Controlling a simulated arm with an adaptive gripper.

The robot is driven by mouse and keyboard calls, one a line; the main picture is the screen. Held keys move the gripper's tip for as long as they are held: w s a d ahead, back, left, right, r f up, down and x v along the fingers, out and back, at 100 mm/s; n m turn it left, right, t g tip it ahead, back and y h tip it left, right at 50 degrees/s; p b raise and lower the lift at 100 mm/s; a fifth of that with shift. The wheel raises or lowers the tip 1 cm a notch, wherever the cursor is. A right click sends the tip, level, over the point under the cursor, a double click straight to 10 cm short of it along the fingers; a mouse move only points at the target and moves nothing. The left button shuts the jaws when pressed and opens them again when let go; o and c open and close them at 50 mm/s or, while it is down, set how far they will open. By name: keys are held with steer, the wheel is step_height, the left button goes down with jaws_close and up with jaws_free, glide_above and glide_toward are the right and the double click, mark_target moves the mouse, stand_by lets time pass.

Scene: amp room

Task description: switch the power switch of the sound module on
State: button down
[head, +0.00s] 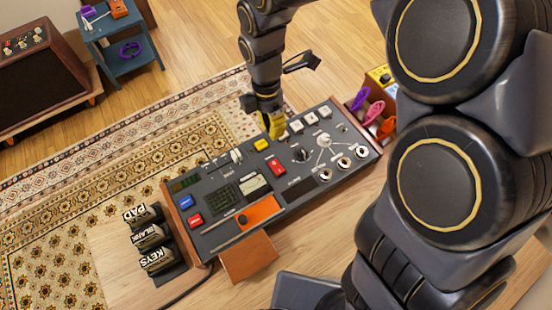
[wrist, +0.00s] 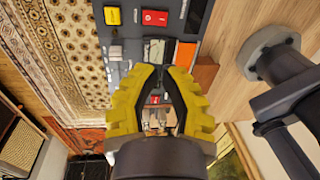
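The sound module (head: 225,172) is a dark panel with wooden ends on the table. A red rocker switch (head: 277,166) with a white mark sits near its middle; it also shows at the top of the wrist view (wrist: 155,17). I cannot read which control is labelled power. My gripper (head: 277,136) has yellow fingers and hangs over the module's far edge, beyond the red rocker, and appears apart from it. In the wrist view its fingertips (wrist: 161,68) come together with nothing held between them.
A yellow button (head: 261,145) and white buttons (head: 311,118) lie close to my gripper. An orange slider plate (head: 259,211) and a blue button (head: 186,201) are farther left. Labelled blocks (head: 150,237) stand left of the module. Purple and red cables (head: 373,112) hang at the right.

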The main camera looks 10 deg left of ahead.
mark_target(277, 170)
steer(key=f, duration=0.4)
steer(key=d+f, duration=0.1)
steer(key=f, duration=0.4)
steer(key=s+f, duration=0.1)
steer(key=f, duration=0.4)
steer(key=shift+s+d, duration=0.1)
steer(key=shift+d, duration=0.05)
